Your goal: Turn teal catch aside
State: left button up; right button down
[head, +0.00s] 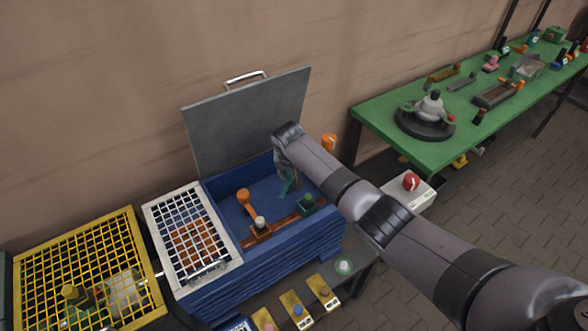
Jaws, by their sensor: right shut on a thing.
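A blue box (262,271) stands on a low bench, with its grey lid (246,122) raised and leaning back toward the wall. My right arm reaches in from the right, over the box. My right gripper (288,178) points down inside the box near its back wall, mostly hidden by its own arm and small in view. It is shut on the teal catch (289,187), of which only a small part shows. The catch's exact angle cannot be told. My left gripper is not in view.
Inside the box are an orange lever (243,197), a brown bar and a dark green block (307,203). A white grid cover (187,233) and a yellow mesh cage (85,270) stand left. A red knob (411,181) and a green table (385,113) with parts lie right.

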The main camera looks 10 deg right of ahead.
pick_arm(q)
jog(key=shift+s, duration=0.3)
pick_arm(e)
jog(key=shift+m, duration=0.4)
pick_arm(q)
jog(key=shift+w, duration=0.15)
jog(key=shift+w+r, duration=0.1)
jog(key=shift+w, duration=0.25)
pick_arm(e)
jog(key=c, duration=1.2)
grip_release()
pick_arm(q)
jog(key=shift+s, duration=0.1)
pick_arm(e)
jog(key=v, duration=1.2)
jog(key=shift+a, duration=0.2)
